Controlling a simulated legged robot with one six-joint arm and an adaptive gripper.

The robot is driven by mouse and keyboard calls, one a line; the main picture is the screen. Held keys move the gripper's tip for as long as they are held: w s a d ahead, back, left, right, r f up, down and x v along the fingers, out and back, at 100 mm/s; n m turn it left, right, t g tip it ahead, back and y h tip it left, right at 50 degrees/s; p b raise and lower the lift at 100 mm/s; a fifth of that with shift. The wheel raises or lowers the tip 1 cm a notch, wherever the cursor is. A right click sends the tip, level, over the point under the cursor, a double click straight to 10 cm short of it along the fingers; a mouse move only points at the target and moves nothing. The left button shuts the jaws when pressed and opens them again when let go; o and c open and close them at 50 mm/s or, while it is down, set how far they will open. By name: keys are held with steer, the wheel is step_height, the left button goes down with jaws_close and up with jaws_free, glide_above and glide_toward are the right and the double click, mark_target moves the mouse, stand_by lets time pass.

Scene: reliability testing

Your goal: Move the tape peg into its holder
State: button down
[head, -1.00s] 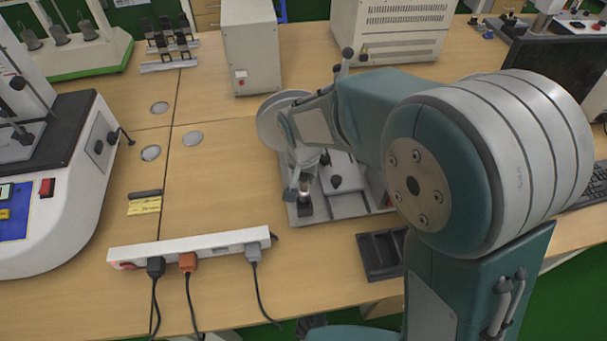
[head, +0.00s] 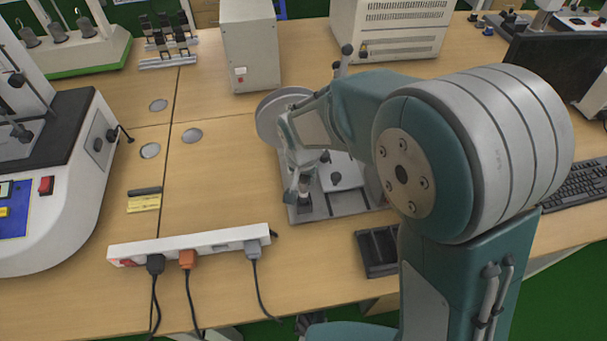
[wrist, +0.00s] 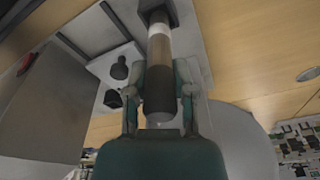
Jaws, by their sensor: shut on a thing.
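The tape peg (wrist: 161,50) is a round rod with tan, white and dark bands. My gripper (wrist: 162,72) is shut on it, one finger on each side, in the wrist view. The peg's far end meets a black square holder (wrist: 157,8) at the top of that view; how deep it sits there cannot be told. In the head view my gripper (head: 298,180) is low over the front left of a grey base plate (head: 345,208). The dark holder (head: 304,202) shows just below it. The peg is mostly hidden by my gripper there.
A black knob (head: 336,179) stands on the plate, right of the gripper. A large grey disc (head: 268,122) is behind my arm. A white power strip (head: 190,246) with cables lies front left, and a black tray (head: 377,252) front right. The table's left middle is mostly clear.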

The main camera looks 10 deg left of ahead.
steer(key=shift+f, duration=0.15)
steer(key=shift+f, duration=0.6)
steer(key=shift+f, duration=0.2)
steer(key=shift+f, duration=0.2)
stand_by(0.4)
steer(key=shift+c, duration=2)
jaws_free()
